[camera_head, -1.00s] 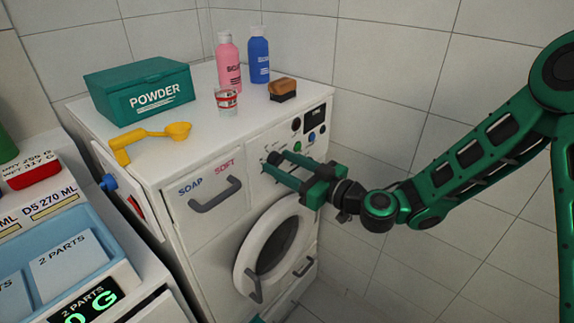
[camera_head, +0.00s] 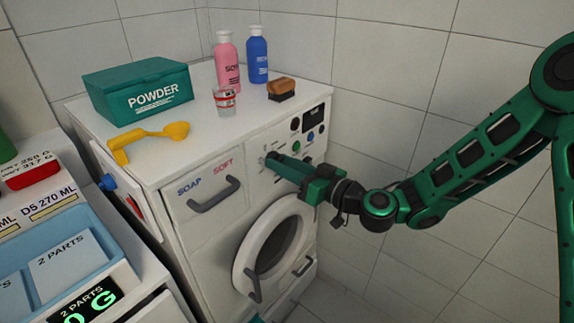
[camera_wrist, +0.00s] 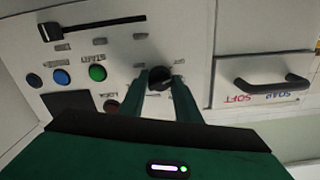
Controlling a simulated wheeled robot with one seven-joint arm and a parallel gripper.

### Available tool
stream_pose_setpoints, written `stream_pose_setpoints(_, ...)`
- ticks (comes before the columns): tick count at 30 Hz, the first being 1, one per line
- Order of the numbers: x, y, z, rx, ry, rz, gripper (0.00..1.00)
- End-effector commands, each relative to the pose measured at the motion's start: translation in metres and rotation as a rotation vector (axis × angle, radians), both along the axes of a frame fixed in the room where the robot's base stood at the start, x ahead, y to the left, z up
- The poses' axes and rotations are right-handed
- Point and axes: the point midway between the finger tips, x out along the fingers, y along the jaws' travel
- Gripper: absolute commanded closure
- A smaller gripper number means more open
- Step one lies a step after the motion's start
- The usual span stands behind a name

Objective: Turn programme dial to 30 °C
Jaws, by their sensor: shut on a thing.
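The white washing machine (camera_head: 213,224) stands against the tiled wall. Its programme dial (camera_wrist: 159,78) is a dark round knob on the front panel, seen in the wrist view between my fingertips. My gripper (camera_head: 271,161) reaches the panel from the right, its green fingers closed on the dial. In the wrist view my gripper (camera_wrist: 160,80) has a finger on each side of the knob. The fingers hide the dial in the head view. Its temperature markings are too small to read.
Near the dial are green (camera_wrist: 97,72) and blue (camera_wrist: 61,77) buttons and a slider (camera_wrist: 52,31). The soap drawer handle (camera_head: 214,195) sticks out left of my gripper. A powder box (camera_head: 137,90), bottles and a yellow scoop (camera_head: 150,138) stand on top.

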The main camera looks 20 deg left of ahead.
Motion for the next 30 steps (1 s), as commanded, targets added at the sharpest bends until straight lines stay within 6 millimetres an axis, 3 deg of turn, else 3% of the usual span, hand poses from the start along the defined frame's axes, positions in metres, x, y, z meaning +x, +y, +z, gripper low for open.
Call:
stream_pose_setpoints(15, 0.0009, 0.0008, 0.0018, 0.169, 0.399, 0.0, 0.93)
stream_pose_setpoints(30, 0.001, 0.0007, 0.002, 0.24, 0.566, 0.0, 0.93)
